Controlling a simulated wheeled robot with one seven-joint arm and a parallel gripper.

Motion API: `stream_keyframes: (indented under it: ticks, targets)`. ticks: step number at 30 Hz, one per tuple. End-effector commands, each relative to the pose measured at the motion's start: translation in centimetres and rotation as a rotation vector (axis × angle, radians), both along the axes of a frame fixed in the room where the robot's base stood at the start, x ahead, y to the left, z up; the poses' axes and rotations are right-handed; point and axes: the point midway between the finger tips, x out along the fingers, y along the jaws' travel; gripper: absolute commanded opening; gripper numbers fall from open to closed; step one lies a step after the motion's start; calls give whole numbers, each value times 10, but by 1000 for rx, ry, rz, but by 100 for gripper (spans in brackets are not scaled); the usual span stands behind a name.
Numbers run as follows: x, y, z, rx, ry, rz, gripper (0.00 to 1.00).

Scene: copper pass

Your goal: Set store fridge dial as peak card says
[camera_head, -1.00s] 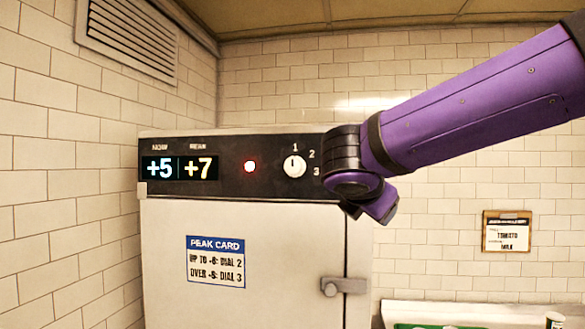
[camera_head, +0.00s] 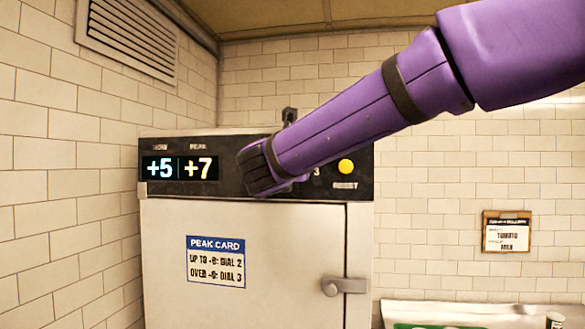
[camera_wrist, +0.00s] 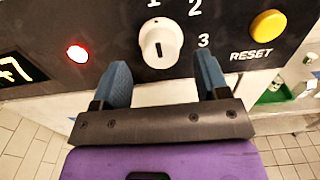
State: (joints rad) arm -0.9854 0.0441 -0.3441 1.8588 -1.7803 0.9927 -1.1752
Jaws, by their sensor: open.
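The fridge panel's display (camera_head: 180,168) reads +5 under NOW and +7 under PEAK. The peak card (camera_head: 216,261) on the door gives one line for dial 2, "up to", and one for dial 3, "over"; its threshold, perhaps 6, is blurred. The white dial (camera_wrist: 160,44) shows in the wrist view, with 1, 2 and 3 around it. Its short dark mark stands near upright, roughly toward 1. My gripper (camera_wrist: 162,65) is open, its blue fingers below and either side of the dial, apparently not gripping it. In the head view my arm hides the dial.
A yellow RESET button (camera_wrist: 268,24) sits right of the dial, and a lit red lamp (camera_wrist: 77,53) sits left. The fridge door (camera_head: 250,225) is shut, with a handle (camera_head: 344,287).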

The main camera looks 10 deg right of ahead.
Motion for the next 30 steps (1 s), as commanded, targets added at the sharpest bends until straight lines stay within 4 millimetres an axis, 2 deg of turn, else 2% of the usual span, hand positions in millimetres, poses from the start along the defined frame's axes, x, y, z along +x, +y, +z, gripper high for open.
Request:
stream_keyframes:
  ticks: [3, 7, 18, 19, 25, 30]
  targets:
    - [16, -5, 0, -1, 0, -2, 68]
    - [27, -9, 0, 1, -1, -1, 68]
    - [32, -11, 0, 1, 0, -1, 68]
    - [32, -11, 0, 1, 0, -1, 66]
    - [32, -11, 0, 1, 0, -1, 20]
    - [32, -11, 0, 3, -1, -1, 19]
